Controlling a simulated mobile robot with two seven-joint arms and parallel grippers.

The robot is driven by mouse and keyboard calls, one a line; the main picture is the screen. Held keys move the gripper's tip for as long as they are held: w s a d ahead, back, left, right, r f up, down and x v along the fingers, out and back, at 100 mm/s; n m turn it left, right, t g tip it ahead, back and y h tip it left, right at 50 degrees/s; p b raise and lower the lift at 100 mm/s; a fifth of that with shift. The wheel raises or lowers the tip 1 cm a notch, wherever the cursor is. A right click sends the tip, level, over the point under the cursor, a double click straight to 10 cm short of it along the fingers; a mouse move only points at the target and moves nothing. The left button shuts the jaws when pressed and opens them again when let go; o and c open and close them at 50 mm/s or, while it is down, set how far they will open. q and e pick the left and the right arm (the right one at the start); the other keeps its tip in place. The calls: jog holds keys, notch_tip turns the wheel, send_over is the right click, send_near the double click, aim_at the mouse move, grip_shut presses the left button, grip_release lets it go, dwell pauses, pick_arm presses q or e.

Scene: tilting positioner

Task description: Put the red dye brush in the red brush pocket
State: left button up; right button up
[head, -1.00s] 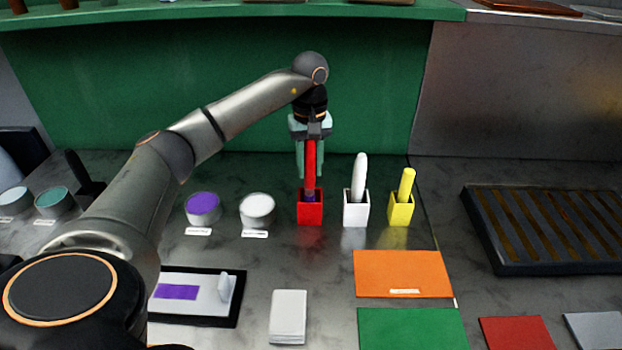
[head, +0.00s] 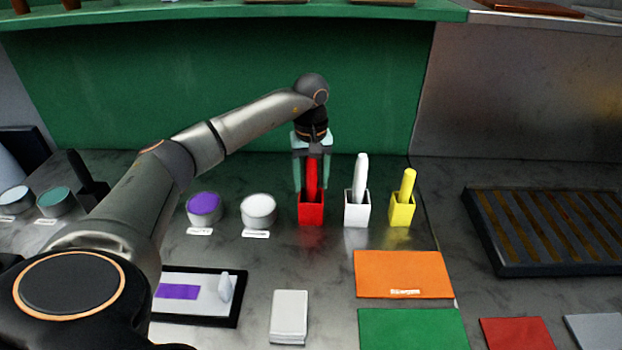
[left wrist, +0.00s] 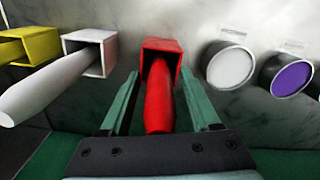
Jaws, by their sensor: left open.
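The red dye brush (head: 312,178) stands in the red brush pocket (head: 311,212), its handle sticking up out of the top. My left gripper (head: 312,180) is open, pointing down, with its green fingers on either side of the handle. In the left wrist view the red brush (left wrist: 159,98) lies between the spread fingers (left wrist: 160,108), with gaps on both sides, and its lower end is inside the red pocket (left wrist: 162,45). The brush's tip is hidden inside the pocket. My right gripper is not in view.
A white pocket with a white brush (head: 360,180) and a yellow pocket with a yellow brush (head: 407,186) stand to the right. A white dye pot (head: 258,209) and a purple one (head: 203,208) stand to the left. A green wall (head: 220,90) rises behind.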

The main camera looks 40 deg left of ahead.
pick_arm(q)
notch_tip(320, 180, up, 12)
jog(key=shift+r, duration=0.2)
dwell(0.4)
jog(key=shift+f, duration=0.1)
dwell(0.4)
